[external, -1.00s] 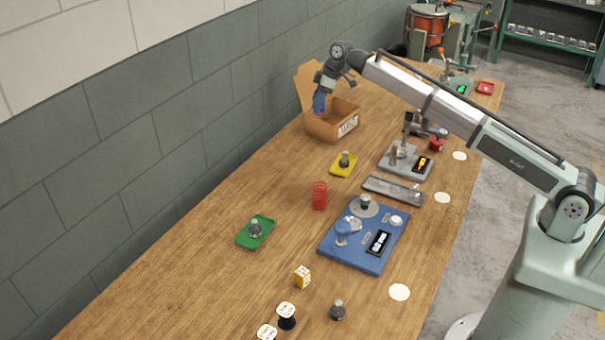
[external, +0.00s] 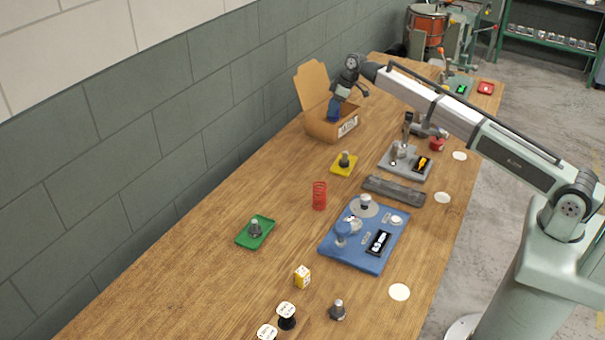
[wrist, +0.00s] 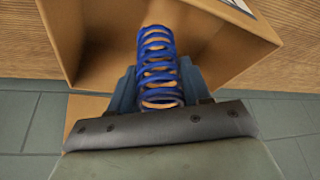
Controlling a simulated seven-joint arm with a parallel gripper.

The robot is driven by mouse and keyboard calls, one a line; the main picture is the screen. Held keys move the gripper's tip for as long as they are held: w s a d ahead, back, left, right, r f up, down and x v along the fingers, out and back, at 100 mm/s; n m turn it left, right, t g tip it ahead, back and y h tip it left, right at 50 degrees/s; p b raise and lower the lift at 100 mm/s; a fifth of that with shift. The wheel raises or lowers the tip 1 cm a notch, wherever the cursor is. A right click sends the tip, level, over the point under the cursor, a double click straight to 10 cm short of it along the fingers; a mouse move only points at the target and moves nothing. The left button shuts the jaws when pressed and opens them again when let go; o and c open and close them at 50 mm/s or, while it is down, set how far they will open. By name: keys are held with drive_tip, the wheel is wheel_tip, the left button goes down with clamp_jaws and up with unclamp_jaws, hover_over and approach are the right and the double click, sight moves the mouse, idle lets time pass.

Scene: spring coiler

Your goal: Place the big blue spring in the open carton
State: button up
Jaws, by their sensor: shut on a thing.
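The big blue spring (wrist: 158,65) is held in my gripper (wrist: 160,85), which is shut on its coils in the wrist view. In the external view my gripper (external: 336,102) is at the open carton (external: 322,130), and the blue spring (external: 333,112) hangs down within the carton's opening. The carton is brown cardboard with a raised back flap and a white label on its front. In the wrist view the carton's wall (wrist: 90,25) surrounds the spring's far end. I cannot tell whether the spring touches the carton's bottom.
A red spring (external: 319,196) stands mid-table. A yellow tray (external: 344,164) and a green tray (external: 255,232) each hold a grey piece. A blue machine (external: 363,235) and a grey stand (external: 405,163) are on the right. The brick wall runs along the left.

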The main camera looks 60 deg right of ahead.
drive_tip(key=shift+f, duration=1.65)
drive_tip(key=shift+f, duration=0.1)
drive_tip(key=o, duration=1.2)
drive_tip(key=shift+c, duration=0.2)
drive_tip(key=v, duration=1.2)
